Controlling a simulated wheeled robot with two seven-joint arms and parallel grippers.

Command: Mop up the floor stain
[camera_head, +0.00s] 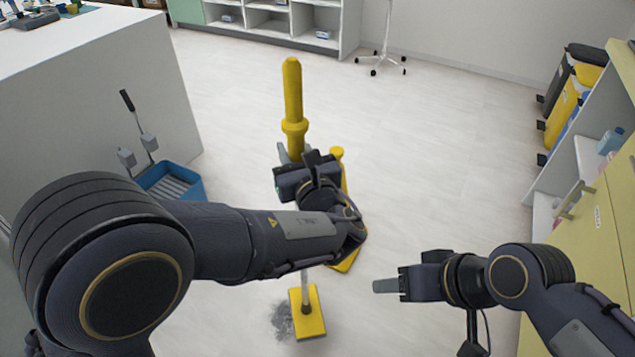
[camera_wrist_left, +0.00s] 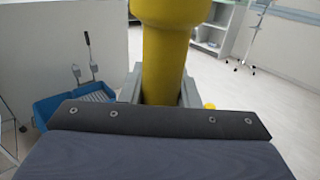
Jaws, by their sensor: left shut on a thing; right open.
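The mop's thick yellow handle (camera_head: 292,90) stands roughly upright. My left gripper (camera_head: 290,153) is shut on this handle, which also fills the middle of the left wrist view (camera_wrist_left: 165,55) between the fingers. My left forearm hides part of the shaft. The flat yellow mop head (camera_head: 308,318) is low in the head view, at or just above the floor; I cannot tell if it touches. A grey speckled stain (camera_head: 282,320) shows along its left side; anything under the head is hidden. My right gripper (camera_head: 386,286) is open and empty, right of the mop.
A blue bucket (camera_head: 188,192) with a wringer stands by the white counter (camera_head: 90,100) on the left; it also shows in the left wrist view (camera_wrist_left: 42,108). A yellow object (camera_head: 338,155) is partly hidden behind my left arm. Shelves and bins (camera_head: 562,105) line the right.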

